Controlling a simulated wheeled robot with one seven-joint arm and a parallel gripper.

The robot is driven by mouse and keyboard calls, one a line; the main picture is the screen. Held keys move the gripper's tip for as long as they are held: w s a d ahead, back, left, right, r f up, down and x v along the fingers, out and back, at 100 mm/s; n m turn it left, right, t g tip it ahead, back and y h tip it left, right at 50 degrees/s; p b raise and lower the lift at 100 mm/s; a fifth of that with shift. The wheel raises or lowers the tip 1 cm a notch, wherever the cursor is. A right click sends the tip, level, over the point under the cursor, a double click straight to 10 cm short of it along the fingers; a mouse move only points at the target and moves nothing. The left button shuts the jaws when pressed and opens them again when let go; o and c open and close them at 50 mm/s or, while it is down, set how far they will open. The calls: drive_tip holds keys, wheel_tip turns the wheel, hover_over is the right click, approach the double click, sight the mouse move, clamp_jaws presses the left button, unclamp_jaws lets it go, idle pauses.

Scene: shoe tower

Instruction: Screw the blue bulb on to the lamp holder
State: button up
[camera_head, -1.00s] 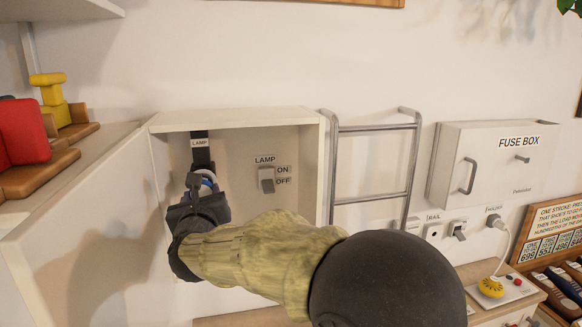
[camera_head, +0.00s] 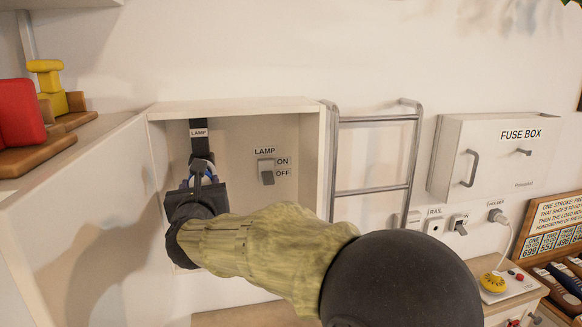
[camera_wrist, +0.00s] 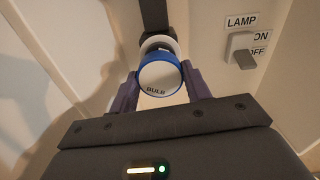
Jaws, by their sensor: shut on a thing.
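The blue bulb (camera_wrist: 160,78), a white face marked BULB with a blue rim, sits between the purple fingers of my gripper (camera_wrist: 160,92) in the wrist view. In the head view my gripper (camera_head: 196,176) is inside the open white cabinet, shut on the bulb and mostly hiding it. The dark lamp holder (camera_head: 200,143), labelled LAMP, hangs from the cabinet's top just above the bulb. In the wrist view the dark holder stem (camera_wrist: 154,16) lies right behind the bulb with a white ring between. Whether the threads are engaged cannot be told.
A LAMP switch (camera_head: 266,171) marked ON and OFF is on the cabinet's back wall, right of my gripper. The cabinet's side walls (camera_head: 318,165) are close. A metal rack (camera_head: 375,118) and a fuse box (camera_head: 492,160) are further right.

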drive_tip(key=shift+r+m+b, duration=0.2)
drive_tip(key=shift+m+b, duration=0.3)
drive_tip(key=shift+b, duration=0.15)
drive_tip(key=o, duration=0.5)
drive_tip(key=shift+o, duration=1.3)
drive_tip(key=shift+w+f, duration=0.15)
drive_tip(key=shift+s, duration=0.2)
drive_tip(key=b+v, duration=0.4)
drive_tip(key=v, duration=1.3)
drive_tip(key=shift+f, duration=0.1)
drive_tip(key=shift+c, duration=0.4)
